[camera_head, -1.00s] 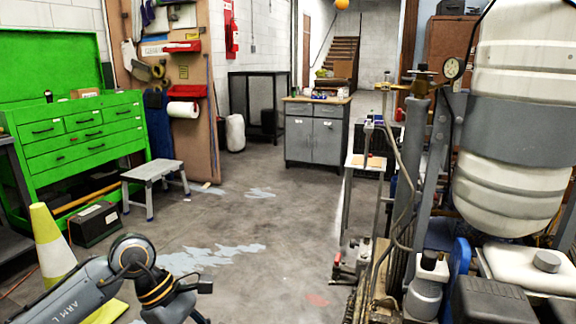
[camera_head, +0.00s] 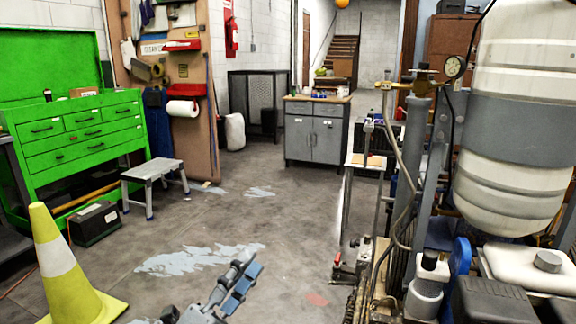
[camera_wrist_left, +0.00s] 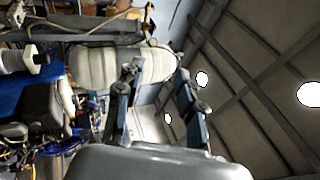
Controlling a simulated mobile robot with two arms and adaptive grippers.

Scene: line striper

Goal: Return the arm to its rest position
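My left gripper (camera_head: 248,272) shows at the bottom middle of the head view, pointing up and to the right over the floor. Only its fingers and a bit of the wrist show; the rest of the left arm is below the frame. In the left wrist view the two dark fingers of the gripper (camera_wrist_left: 158,85) stand apart with nothing held between them. Behind them lie the white tank and the ceiling. My right gripper is in neither view.
The line striper with its white tank (camera_head: 514,130) fills the right side. A yellow and white cone (camera_head: 60,262) stands at lower left, near a step stool (camera_head: 152,173) and green tool cabinet (camera_head: 80,135). A grey cabinet (camera_head: 313,135) stands farther back. The middle floor is clear.

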